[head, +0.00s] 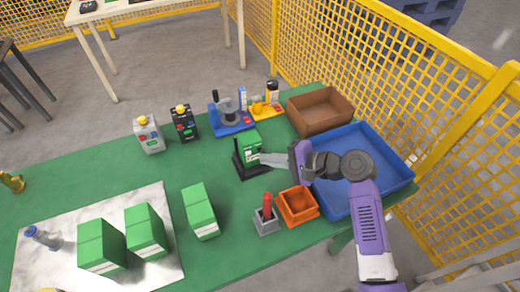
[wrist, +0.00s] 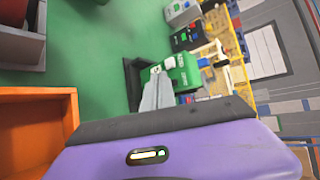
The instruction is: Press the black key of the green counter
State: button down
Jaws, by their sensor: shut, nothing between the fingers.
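The green counter (head: 249,142) stands upright on a black base (head: 241,166) near the middle of the green table. It also shows in the wrist view (wrist: 187,72), with a pale part on its near side. My gripper (head: 264,158) is shut and empty, its grey fingers pointing left at the counter's right side. In the wrist view the closed fingertips (wrist: 158,78) overlap the front of the counter, and I cannot tell whether they touch it. The black key is not clear in either view; the fingers may hide it.
A blue tray (head: 398,158) lies under my arm, with a brown box (head: 318,109) behind it. An orange bin (head: 302,214) and a grey holder with a red handle (head: 266,219) stand in front. Green boxes (head: 200,211) are at the left. Several devices stand behind the counter.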

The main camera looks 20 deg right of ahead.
jog(key=shift+w, duration=0.15)
dwell(0.4)
jog(key=shift+w, duration=0.25)
jog(key=shift+w, duration=0.5)
dwell(0.8)
jog(key=shift+s, duration=0.1)
jog(key=shift+s+p, duration=0.8)
jog(key=shift+s+r+p, duration=0.1)
jog(key=shift+s+p, duration=0.7)
jog(key=shift+s, duration=0.5)
jog(key=shift+s+p, duration=0.5)
jog(key=shift+s, duration=0.75)
